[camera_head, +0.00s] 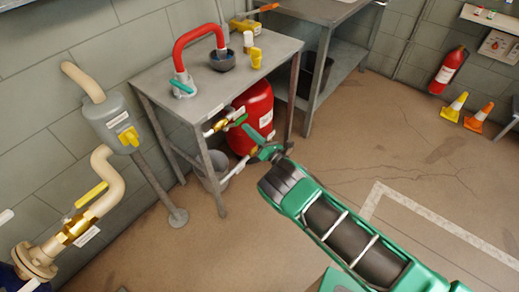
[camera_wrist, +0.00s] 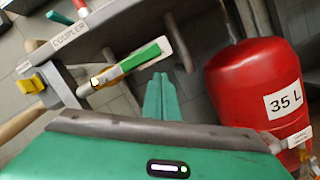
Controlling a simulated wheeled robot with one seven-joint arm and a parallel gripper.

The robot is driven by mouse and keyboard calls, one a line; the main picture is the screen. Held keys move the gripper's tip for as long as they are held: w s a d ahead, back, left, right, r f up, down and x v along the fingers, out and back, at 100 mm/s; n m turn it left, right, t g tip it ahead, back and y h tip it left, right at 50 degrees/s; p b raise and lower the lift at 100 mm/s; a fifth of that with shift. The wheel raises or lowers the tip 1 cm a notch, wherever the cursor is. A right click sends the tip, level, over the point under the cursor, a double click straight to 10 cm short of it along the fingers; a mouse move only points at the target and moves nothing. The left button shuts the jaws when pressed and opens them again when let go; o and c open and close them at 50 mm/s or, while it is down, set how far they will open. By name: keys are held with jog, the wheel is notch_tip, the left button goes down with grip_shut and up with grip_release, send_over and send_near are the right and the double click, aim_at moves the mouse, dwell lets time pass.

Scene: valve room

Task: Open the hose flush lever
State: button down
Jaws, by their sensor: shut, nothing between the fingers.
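A lever with a green handle (camera_head: 239,121) sits on a small brass valve (camera_head: 216,125) under the front edge of the metal table. In the wrist view the green lever (camera_wrist: 140,57) slants up to the right, with a pale plate along it. I cannot read a label that names it as the hose flush lever. My gripper (camera_head: 264,148) is shut and empty, in front of the red tank. In the wrist view my gripper (camera_wrist: 160,78) is just below and right of the lever; I cannot tell whether they touch.
The red tank (camera_head: 254,105), marked 35 L, stands under the metal table (camera_head: 150,82). A red hose (camera_head: 190,42) and teal lever (camera_head: 181,88) are on top. Yellow-handled valves (camera_head: 92,194) are on pipes at left. The floor (camera_head: 300,130) to the right is mostly clear.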

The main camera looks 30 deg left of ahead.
jog(key=s+d+f, duration=0.1)
jog(key=d+f, duration=0.3)
jog(key=d, duration=0.5)
jog(key=shift+s+d+f, duration=0.25)
jog(key=shift+s+f, duration=0.05)
jog(key=shift+f, duration=0.05)
dwell(0.3)
